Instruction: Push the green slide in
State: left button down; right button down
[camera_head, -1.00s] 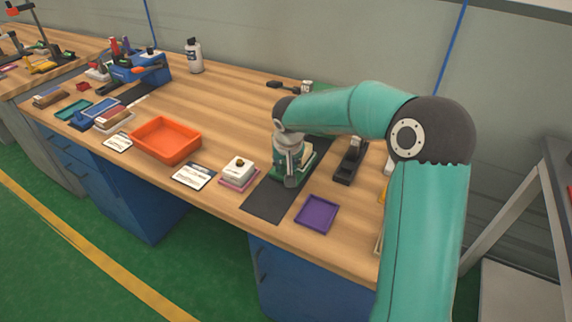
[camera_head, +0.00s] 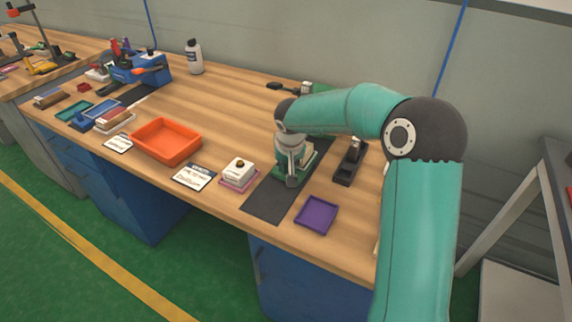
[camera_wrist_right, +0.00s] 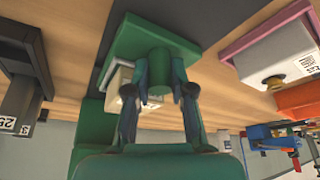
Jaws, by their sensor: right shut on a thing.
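The green slide shows in the right wrist view as a flat green plate (camera_wrist_right: 135,38) with a round green knob (camera_wrist_right: 157,72). The fingers of my right gripper (camera_wrist_right: 160,92) are closed around the knob from both sides. A cream block (camera_wrist_right: 118,88) with a light metal part sits close beside the plate, partly hidden by a finger. In the head view my right gripper (camera_head: 291,180) points down at the green piece (camera_head: 302,172) above the dark mat (camera_head: 265,200). The wrist hides much of the slide there. My left gripper is in neither view.
A purple tray (camera_head: 316,214) lies right of the mat. A white block on a pink base (camera_head: 239,173) stands left of it, and an orange tray (camera_head: 166,140) farther left. A black tool (camera_head: 350,163) stands to the right. The wooden bench behind the orange tray is mostly clear.

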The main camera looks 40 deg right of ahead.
jog(key=d, duration=0.1)
jog(key=w+d+p, duration=0.1)
jog(key=d, duration=0.1)
jog(key=shift+r, duration=0.1)
jog(key=shift+w+d, duration=0.1)
jog(key=shift+d, duration=0.2)
jog(key=c, duration=1.3)
grip_release()
jog(key=shift+d, duration=0.1)
jog(key=v, duration=1.2)
